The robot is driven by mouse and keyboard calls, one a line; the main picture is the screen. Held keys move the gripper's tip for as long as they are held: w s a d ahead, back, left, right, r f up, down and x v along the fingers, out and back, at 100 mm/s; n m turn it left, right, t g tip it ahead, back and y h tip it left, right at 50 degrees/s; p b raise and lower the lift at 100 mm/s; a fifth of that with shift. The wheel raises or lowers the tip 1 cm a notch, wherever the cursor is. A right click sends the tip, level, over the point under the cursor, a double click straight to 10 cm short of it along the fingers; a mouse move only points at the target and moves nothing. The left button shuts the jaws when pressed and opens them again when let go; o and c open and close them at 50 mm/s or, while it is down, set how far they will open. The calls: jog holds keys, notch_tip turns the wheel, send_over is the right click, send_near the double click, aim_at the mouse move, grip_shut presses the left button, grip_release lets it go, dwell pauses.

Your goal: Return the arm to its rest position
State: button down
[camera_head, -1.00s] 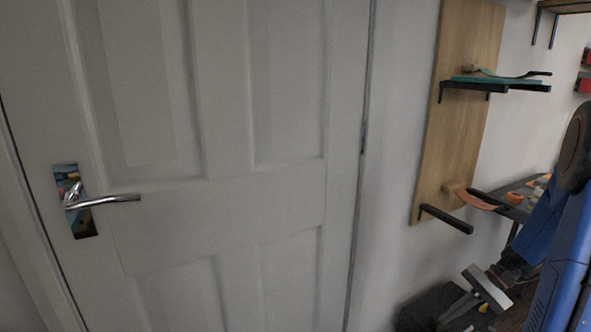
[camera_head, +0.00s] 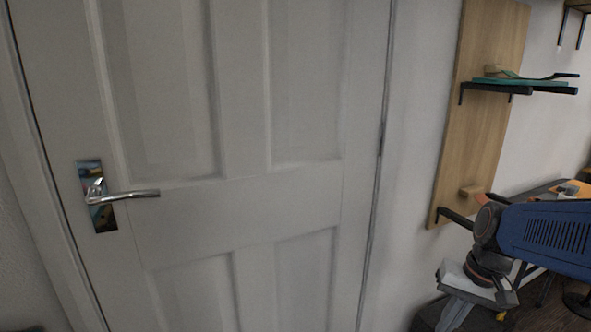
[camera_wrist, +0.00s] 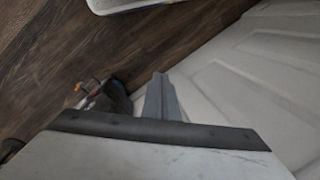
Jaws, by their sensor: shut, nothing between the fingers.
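My gripper (camera_head: 452,318) hangs at the lower right of the head view, at the end of my blue arm. It points down and to the left, and its tips are near the bottom edge. In the wrist view its grey fingers (camera_wrist: 162,97) show together, with nothing between them. The pale gripper body covers the bottom of that view. My arm's blue link lies nearly level across the right side of the head view.
A closed white door (camera_head: 240,215) with a metal handle (camera_head: 130,194) fills the left and middle. A wooden board (camera_head: 488,85) on the wall holds black brackets and a green item (camera_head: 520,82). The wrist view shows dark wooden floor (camera_wrist: 90,48) and a pale object (camera_wrist: 120,4) at the top.

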jog(key=s+a+r+n+t+h, duration=0.2)
jog(key=s+a+r+n+t, duration=0.1)
jog(key=s, duration=0.4)
jog(key=shift+a+r+n+t, duration=0.15)
jog(key=shift+r+n+t, duration=0.35)
jog(key=shift+r+t, duration=0.1)
dwell(1.6)
